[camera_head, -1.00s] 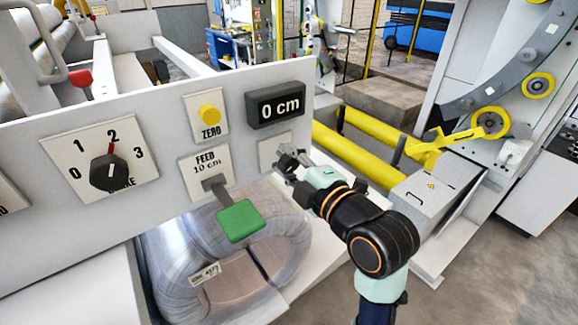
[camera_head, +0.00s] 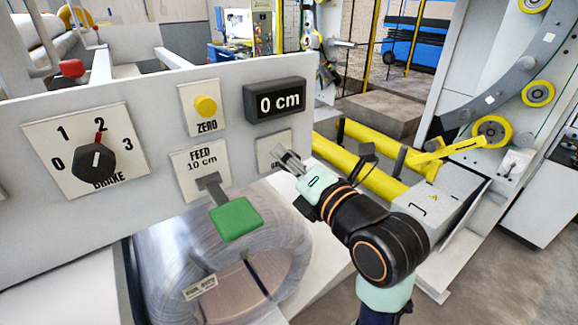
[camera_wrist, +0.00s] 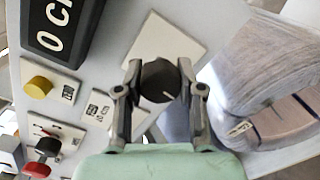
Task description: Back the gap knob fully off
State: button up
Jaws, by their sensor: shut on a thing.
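The gap knob (camera_wrist: 160,82) is a round dark knob with a pale pointer line, in front of a blank-looking plate (camera_wrist: 165,42) in the wrist view. My gripper (camera_wrist: 160,80) is shut on it, with one finger on each side. In the head view my gripper (camera_head: 287,160) is at the plate (camera_head: 268,150) on the right end of the white panel.
Left of the gripper on the panel are the green feed lever (camera_head: 236,219), the yellow zero button (camera_head: 206,106), the "0 cm" display (camera_head: 275,100) and the brake dial (camera_head: 94,161). A wrapped coil (camera_head: 225,265) lies below. Yellow rollers (camera_head: 372,178) lie to the right.

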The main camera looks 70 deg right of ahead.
jog(key=shift+f+n+b, duration=0.15)
jog(key=shift+n+b, duration=0.15)
jog(key=shift+n, duration=0.5)
jog(key=o, duration=1.2)
jog(key=shift+w, duration=0.1)
jog(key=shift+c, duration=0.2)
jog(key=v, duration=0.7)
jog(key=shift+s, duration=0.2)
jog(key=shift+a, duration=0.15)
